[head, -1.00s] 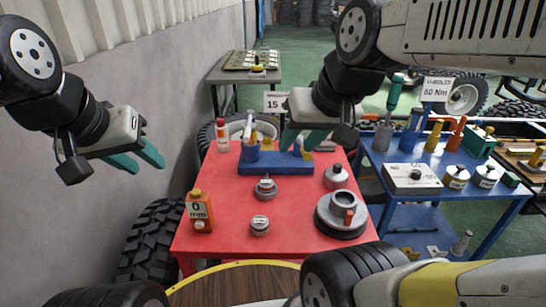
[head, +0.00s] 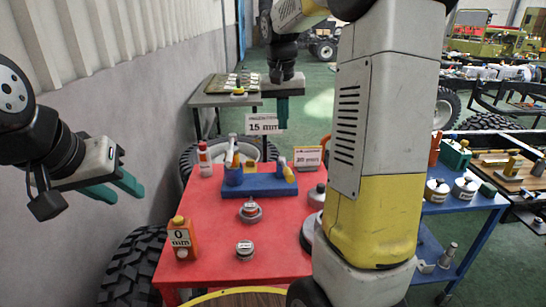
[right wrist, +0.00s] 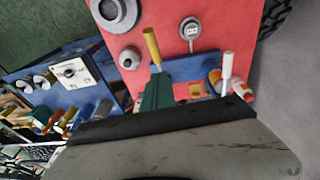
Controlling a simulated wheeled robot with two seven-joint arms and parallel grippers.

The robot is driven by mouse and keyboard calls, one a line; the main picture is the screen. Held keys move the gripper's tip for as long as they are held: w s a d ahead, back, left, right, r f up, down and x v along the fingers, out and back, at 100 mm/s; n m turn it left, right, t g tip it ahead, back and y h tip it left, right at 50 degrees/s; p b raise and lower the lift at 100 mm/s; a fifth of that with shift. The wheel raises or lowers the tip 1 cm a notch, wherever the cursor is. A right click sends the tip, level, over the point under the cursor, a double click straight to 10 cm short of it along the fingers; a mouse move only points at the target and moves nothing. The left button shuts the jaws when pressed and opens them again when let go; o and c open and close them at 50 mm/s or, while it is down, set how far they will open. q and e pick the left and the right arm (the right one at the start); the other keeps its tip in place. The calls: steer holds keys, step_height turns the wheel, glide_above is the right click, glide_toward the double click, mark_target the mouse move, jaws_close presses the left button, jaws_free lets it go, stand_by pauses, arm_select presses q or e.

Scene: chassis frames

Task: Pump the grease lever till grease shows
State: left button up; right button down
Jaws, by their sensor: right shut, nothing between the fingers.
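On the red table (head: 200,249) lies a blue block (head: 262,188). A blue cup at its left end holds a white-handled tool (head: 231,146); its white handle also shows in the right wrist view (right wrist: 227,66). A yellow-tipped upright part stands at the block's right end (head: 288,173). A yellow handle (right wrist: 152,46) rises beside my fingertips in the right wrist view; I cannot tell which part is the grease lever, and no grease is discernible. My right gripper (head: 283,118) is shut and empty, pointing down above the table's back. My left gripper (head: 134,190) is open and empty, left of the table.
Signs (head: 262,123) stand behind. A blue table (head: 465,203) is at right. My right arm hides the red table's right side.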

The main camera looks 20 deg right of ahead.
steer(key=shift+w+d+f, duration=0.1)
steer(key=shift+w+f, duration=0.1)
steer(key=shift+w, duration=0.15)
steer(key=shift+f, duration=0.1)
glide_above(287, 171)
steer(key=w, duration=0.2)
step_height(287, 171, down, 10)
steer(key=shift+s+f, duration=0.35)
steer(key=shift+f, duration=0.25)
steer(key=shift+s+f, duration=0.35)
steer(key=shift+f, duration=0.2)
steer(key=shift+s+f, duration=0.2)
steer(key=shift+f, duration=0.35)
steer(key=shift+s+f, duration=0.25)
steer(key=shift+f, duration=0.15)
steer(key=s+f, duration=0.3)
steer(key=f, duration=0.7)
steer(key=shift+a+f, duration=0.2)
steer(key=shift+a, duration=0.2)
